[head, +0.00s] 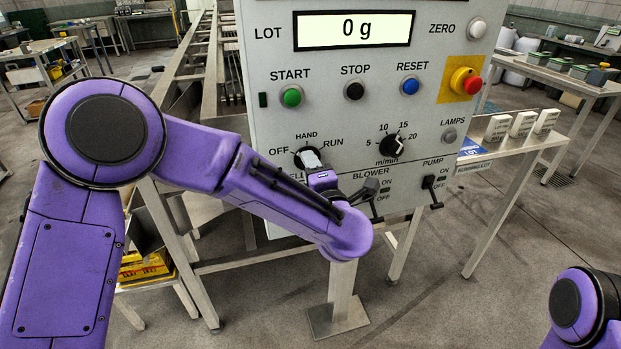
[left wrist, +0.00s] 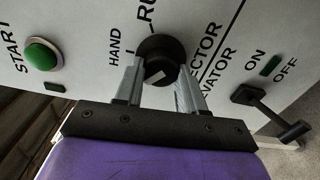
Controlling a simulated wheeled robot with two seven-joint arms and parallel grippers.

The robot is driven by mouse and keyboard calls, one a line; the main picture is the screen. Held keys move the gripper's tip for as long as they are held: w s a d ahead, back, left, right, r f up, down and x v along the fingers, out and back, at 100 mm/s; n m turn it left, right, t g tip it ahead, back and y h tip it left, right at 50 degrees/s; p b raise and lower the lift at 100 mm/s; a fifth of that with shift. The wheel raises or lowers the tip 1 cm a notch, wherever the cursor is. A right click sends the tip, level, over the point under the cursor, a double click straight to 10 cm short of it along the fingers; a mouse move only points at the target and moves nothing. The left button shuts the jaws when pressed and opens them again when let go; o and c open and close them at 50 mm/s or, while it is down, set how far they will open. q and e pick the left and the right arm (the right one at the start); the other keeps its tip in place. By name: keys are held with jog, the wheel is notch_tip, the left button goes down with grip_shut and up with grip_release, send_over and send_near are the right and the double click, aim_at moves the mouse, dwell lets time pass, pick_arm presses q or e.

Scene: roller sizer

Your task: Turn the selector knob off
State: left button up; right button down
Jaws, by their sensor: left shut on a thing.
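The selector knob (head: 298,161) is black and round, on the grey panel below HAND, between OFF and RUN. My left gripper (head: 312,158) covers most of it in the head view. In the left wrist view the knob (left wrist: 158,48) sits between the two grey fingers of my left gripper (left wrist: 160,72), one on each side, and the gripper is shut on it. A pale mark shows on the knob's face there. Which label it points to I cannot tell for sure. My right gripper is not in view.
Above are the green START button (head: 291,96), black STOP button (head: 354,90), blue RESET button (head: 410,86) and red emergency stop (head: 472,85). Right of the knob are the speed dial (head: 391,147), BLOWER lever (head: 373,205) and PUMP lever (head: 432,190). The display (head: 354,30) reads 0 g.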

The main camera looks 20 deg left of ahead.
pick_arm(q)
jog(key=shift+f+n+b, duration=0.15)
jog(key=shift+n+b, duration=0.7)
jog(key=shift+n, duration=0.15)
jog(key=o, duration=1)
jog(key=shift+o, duration=0.2)
jog(key=shift+d, duration=0.1)
jog(key=b+v, duration=0.2)
jog(key=v, duration=0.8)
jog(key=shift+s, duration=0.2)
jog(key=shift+w+d, duration=0.1)
jog(key=shift+d, duration=0.1)
